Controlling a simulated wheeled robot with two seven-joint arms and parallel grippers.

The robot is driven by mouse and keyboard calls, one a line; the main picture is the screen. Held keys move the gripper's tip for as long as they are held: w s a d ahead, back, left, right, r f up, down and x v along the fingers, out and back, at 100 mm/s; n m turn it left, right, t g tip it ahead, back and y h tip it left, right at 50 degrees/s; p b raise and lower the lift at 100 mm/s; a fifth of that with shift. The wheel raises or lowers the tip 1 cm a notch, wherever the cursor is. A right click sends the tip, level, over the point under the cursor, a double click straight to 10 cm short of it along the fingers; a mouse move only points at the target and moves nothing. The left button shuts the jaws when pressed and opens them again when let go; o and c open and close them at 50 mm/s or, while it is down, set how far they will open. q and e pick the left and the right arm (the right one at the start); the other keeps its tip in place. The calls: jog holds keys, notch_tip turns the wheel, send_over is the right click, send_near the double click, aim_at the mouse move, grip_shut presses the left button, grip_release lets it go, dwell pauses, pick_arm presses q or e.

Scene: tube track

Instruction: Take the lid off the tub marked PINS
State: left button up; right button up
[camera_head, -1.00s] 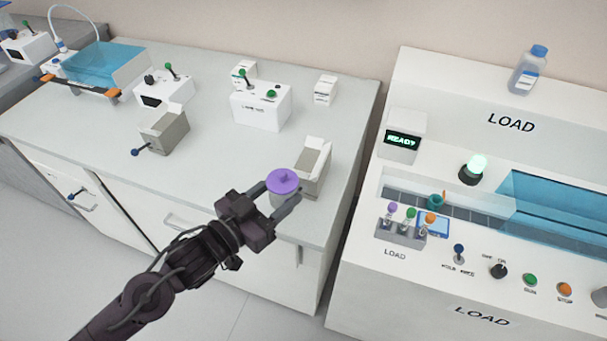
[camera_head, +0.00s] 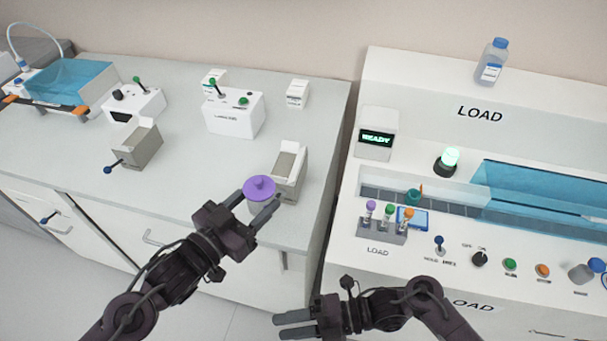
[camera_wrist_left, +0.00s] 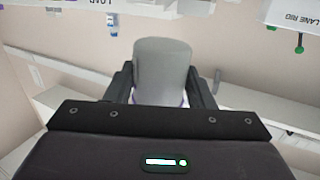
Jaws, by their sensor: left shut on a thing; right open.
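A grey tub (camera_head: 257,207) with a round purple knobbed lid (camera_head: 259,187) is at the front right edge of the grey bench. My left gripper (camera_head: 260,199) is shut on the tub, one finger on each side, and the lid is on top. In the left wrist view the grey tub (camera_wrist_left: 163,68) fills the space between the fingers, with a little purple at its lower edge. I cannot see a PINS marking. My right gripper (camera_head: 281,327) is open and empty, low in the head view, in front of the bench and apart from the tub.
A white console (camera_head: 235,115) and a beige box with a blue-knobbed lever (camera_head: 137,145) are farther left. A white LOAD machine (camera_head: 340,240) stands to the right across a gap. The bench middle is clear.

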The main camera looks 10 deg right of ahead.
notch_tip(320, 180, up, 6)
jog(key=w+n+g, duration=0.1)
jog(key=w+n, duration=0.1)
jog(key=n, duration=0.3)
jog(key=n+t+h, duration=0.4)
jog(key=n+t, duration=0.3)
jog(key=n, duration=0.4)
send_near(246, 184)
jog(key=x, duration=0.3)
jog(key=r+x, duration=0.1)
jog(key=x, duration=0.5)
jog(key=shift+w+a, duration=0.15)
jog(key=shift+a, duration=0.3)
grip_shut()
jog(key=shift+r, duration=0.2)
jog(key=shift+r, duration=0.95)
